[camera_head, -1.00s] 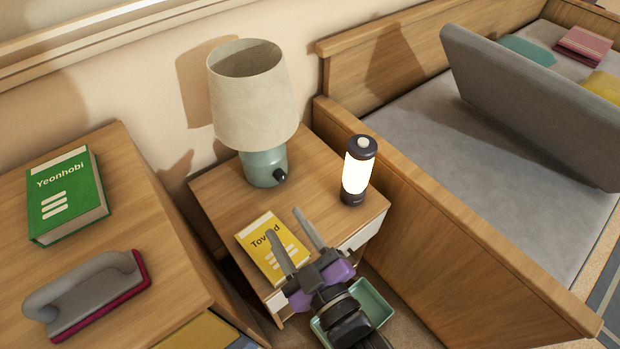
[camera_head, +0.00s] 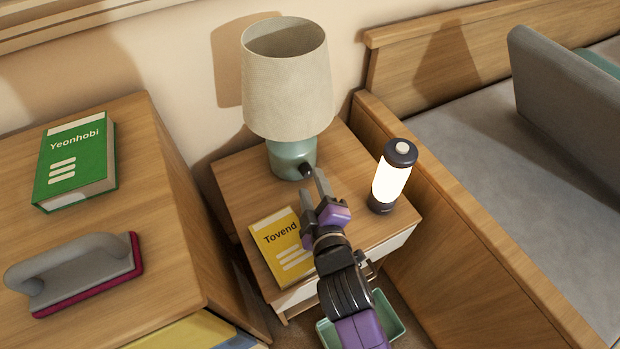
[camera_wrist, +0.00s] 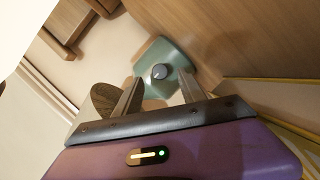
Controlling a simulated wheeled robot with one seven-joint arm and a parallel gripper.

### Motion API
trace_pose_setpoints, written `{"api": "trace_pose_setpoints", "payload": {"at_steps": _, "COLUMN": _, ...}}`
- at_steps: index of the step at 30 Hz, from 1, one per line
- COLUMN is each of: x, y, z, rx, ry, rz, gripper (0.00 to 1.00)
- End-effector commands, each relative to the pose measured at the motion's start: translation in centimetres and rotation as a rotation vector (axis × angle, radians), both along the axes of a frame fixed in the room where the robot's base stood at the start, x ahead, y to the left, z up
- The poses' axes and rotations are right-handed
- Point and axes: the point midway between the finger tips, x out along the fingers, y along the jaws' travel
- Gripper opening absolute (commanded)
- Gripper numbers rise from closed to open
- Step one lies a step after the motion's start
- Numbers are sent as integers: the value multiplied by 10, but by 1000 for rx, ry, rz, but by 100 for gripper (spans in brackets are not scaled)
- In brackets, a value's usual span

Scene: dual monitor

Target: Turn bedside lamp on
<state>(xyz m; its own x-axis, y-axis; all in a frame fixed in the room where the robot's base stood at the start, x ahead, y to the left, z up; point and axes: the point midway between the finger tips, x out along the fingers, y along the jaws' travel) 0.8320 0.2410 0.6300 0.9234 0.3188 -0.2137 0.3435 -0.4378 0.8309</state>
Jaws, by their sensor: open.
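The bedside lamp (camera_head: 287,85) has a beige shade on a teal base (camera_head: 288,160) and stands at the back of the nightstand. Its shade shows no glow. A dark knob (camera_head: 306,170) sticks out from the front of the base. In the wrist view the knob (camera_wrist: 159,72) shows ahead, roughly between the fingers, on the teal base (camera_wrist: 172,56). My gripper (camera_head: 314,186) is open and empty, with its fingers pointing at the knob from the front. The fingers also show in the wrist view (camera_wrist: 158,92). Whether a fingertip touches the knob, I cannot tell.
A glowing lantern (camera_head: 391,180) stands right of my gripper on the nightstand (camera_head: 235,185). A yellow book (camera_head: 280,247) lies at its left front. A teal tray (camera_head: 390,318) is below. The cabinet at left carries a green book (camera_head: 77,165) and a grey-and-red brush (camera_head: 75,275).

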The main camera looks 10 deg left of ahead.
Motion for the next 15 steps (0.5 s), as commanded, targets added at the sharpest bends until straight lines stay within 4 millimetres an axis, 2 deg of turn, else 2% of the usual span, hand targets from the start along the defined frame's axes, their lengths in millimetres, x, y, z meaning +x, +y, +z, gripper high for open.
{"api": "trace_pose_setpoints", "payload": {"at_steps": 6, "x": 25, "y": 9, "z": -6, "rx": 1, "ry": -1, "rz": 0, "gripper": 48}}
{"api": "trace_pose_setpoints", "payload": {"at_steps": 15, "x": 31, "y": 11, "z": -7, "rx": 2, "ry": 1, "rz": 0, "gripper": 48}}
